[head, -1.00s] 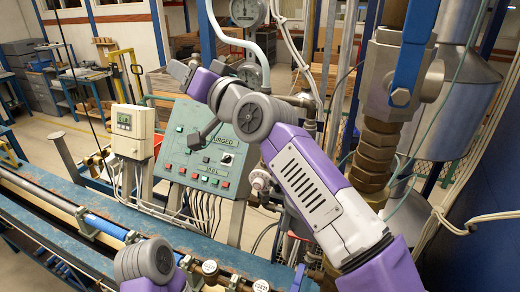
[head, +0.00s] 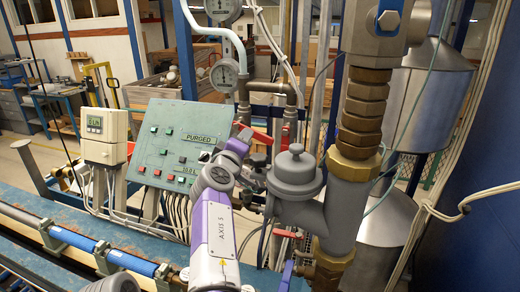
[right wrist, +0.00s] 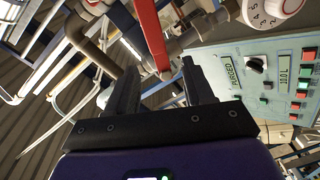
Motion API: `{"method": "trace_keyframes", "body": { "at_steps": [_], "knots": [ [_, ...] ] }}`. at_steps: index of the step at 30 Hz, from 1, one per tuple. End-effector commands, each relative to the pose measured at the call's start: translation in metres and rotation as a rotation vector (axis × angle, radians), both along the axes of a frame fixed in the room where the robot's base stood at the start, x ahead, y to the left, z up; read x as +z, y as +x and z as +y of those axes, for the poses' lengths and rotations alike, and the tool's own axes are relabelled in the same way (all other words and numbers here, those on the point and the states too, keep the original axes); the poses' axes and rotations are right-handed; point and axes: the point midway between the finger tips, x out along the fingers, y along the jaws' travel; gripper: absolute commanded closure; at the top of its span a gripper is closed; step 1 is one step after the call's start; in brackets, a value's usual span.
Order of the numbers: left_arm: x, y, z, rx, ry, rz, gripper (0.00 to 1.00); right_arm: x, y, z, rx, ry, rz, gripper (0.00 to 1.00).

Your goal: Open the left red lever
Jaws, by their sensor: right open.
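A red lever (head: 262,137) sits on the pipework right of the green panel in the head view, partly hidden by my right arm. A red lever (right wrist: 149,33) also shows in the right wrist view, running down from the top edge to the space between the fingertips. My right gripper (right wrist: 159,75) is open, with its two dark fingers apart on either side of the lever's lower end; I cannot tell whether they touch it. In the head view its fingers are hard to make out behind the purple wrist. A second red lever (head: 286,234) sits lower down. My left gripper is not in view.
The green control panel (head: 160,150) with buttons stands left of my right arm. A grey valve body (head: 296,175) and a thick brass-fitted pipe (head: 362,110) stand close on the right. Gauges (head: 224,73) are above. A blue rail (head: 130,262) runs along the front left.

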Motion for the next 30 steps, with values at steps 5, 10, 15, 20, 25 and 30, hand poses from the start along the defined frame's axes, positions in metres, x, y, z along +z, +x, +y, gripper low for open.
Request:
{"method": "trace_keyframes", "body": {
  "at_steps": [5, 10, 15, 20, 25, 30],
  "knots": [
    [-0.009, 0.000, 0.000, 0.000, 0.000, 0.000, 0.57, -0.013, 0.000, -0.021, -0.076, -0.088, -0.021, 0.48],
    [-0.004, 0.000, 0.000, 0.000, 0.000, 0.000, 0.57, -0.011, 0.010, -0.029, -0.091, -0.101, -0.024, 0.48],
    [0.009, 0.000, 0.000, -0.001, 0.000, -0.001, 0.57, -0.009, 0.034, -0.036, -0.091, -0.100, -0.024, 0.48],
    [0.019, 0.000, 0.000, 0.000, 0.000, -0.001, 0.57, -0.010, 0.055, -0.043, -0.090, -0.099, -0.024, 0.48],
    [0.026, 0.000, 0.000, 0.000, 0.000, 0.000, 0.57, -0.011, 0.068, -0.047, -0.088, -0.098, -0.024, 0.48],
    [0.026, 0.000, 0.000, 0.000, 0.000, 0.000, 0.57, -0.013, 0.071, -0.047, -0.088, -0.097, -0.024, 0.48]
  ]
}}
